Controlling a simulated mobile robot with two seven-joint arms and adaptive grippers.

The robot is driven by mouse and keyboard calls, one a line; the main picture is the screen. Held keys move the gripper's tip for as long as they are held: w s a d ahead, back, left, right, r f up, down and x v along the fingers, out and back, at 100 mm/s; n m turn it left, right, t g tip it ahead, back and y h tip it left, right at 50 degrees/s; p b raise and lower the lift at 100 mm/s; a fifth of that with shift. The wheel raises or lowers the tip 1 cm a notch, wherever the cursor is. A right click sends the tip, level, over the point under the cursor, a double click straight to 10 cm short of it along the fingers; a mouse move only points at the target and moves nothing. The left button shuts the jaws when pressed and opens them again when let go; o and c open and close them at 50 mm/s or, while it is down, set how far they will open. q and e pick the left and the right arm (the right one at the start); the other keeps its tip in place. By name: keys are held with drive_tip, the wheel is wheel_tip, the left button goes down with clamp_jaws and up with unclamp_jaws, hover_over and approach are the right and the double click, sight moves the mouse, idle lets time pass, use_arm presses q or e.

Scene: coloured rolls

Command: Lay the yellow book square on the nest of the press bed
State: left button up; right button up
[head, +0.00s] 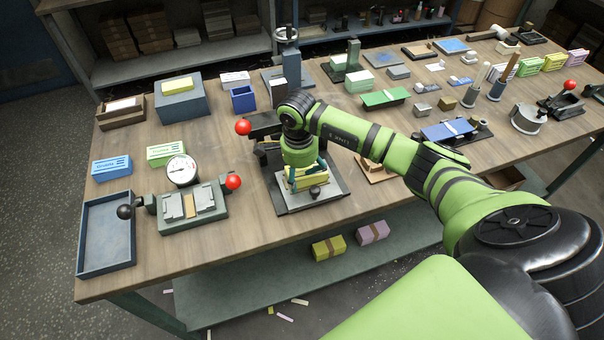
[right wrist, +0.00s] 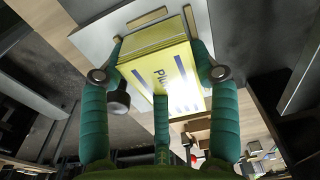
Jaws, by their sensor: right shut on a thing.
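My right gripper (head: 303,178) is shut on the yellow book (head: 300,184), low over the press. In the right wrist view the yellow book (right wrist: 163,75), with a white label and blue print, sits between the green fingers of the gripper (right wrist: 160,80). The grey press bed (head: 312,204) lies under it. Tan strips of the nest (right wrist: 148,18) show just beyond the book's far edge. I cannot tell whether the book touches the bed. My gripper hides part of the book and nest. My left gripper is out of view.
A red-knobbed lever (head: 243,127) stands behind the gripper. The wooden table is crowded.

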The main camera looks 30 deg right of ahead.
sight(303, 180)
drive_tip(key=shift+f, duration=0.2)
drive_tip(key=o, duration=1.6)
drive_tip(key=shift+s+a+p, duration=0.15)
drive_tip(key=shift+s+p, duration=0.25)
drive_tip(key=shift+s, duration=0.25)
drive_tip(key=shift+s+a, duration=0.1)
drive_tip(key=shift+s, duration=0.15)
drive_tip(key=shift+r, duration=0.1)
wheel_tip(303, 180, up, 7)
drive_tip(key=shift+w+a+f, duration=0.1)
drive_tip(key=shift+w, duration=0.05)
drive_tip(key=shift+r, duration=0.65)
